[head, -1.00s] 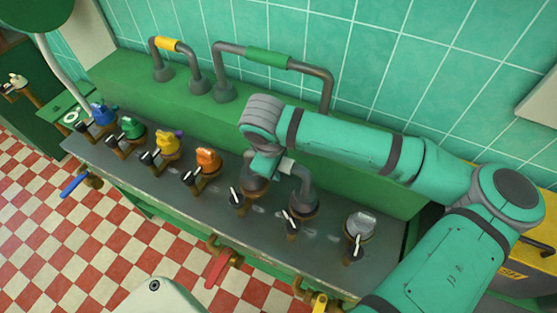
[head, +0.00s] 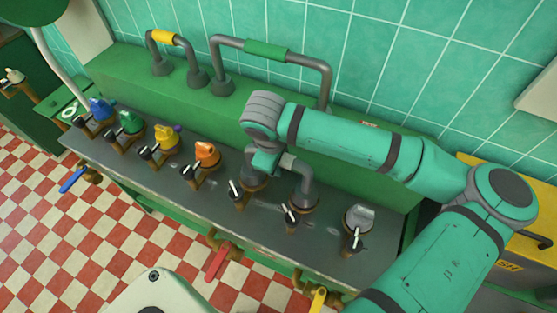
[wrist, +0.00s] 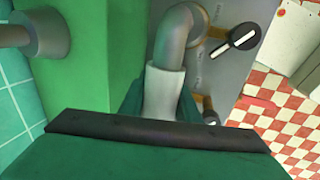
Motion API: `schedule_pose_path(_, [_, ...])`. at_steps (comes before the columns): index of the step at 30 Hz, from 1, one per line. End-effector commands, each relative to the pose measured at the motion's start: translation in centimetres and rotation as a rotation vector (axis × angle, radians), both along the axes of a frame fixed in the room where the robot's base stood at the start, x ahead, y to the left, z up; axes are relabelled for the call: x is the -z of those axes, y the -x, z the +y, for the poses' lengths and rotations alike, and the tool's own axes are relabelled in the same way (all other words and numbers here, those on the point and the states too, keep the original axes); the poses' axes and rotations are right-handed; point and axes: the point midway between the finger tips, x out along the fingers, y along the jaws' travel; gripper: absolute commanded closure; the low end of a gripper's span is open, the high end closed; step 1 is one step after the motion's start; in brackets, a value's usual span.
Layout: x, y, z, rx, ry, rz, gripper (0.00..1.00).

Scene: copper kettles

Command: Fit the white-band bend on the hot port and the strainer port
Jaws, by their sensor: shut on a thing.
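The white-band bend (head: 307,176) is a grey pipe with a white band, held over two neighbouring ports in the middle of the steel counter. Its right leg comes down onto the right port (head: 304,207), and no clear gap shows there. Its left leg is mostly behind my gripper, over the left port (head: 252,186). My gripper (head: 268,162) is shut on the bend at the white band. In the wrist view the white band (wrist: 163,92) sits between my fingers, with the grey elbow beyond it. Port labels are too small to read, so I cannot tell which is hot or strainer.
Blue (head: 99,108), green (head: 130,122), yellow (head: 166,136) and orange (head: 207,153) caps stand on ports to the left. A grey cap (head: 360,216) sits at right. Yellow-band (head: 163,36) and green-band (head: 266,49) bends stand on the green ledge behind. Small black-handled valves line the front.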

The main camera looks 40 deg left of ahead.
Motion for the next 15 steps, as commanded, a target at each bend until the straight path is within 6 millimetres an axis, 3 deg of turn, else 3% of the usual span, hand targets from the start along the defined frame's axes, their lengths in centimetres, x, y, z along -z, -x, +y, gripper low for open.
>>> schedule_pose_path(15, [0.29,0.00,0.03,0.000,-0.001,0.000,0.94])
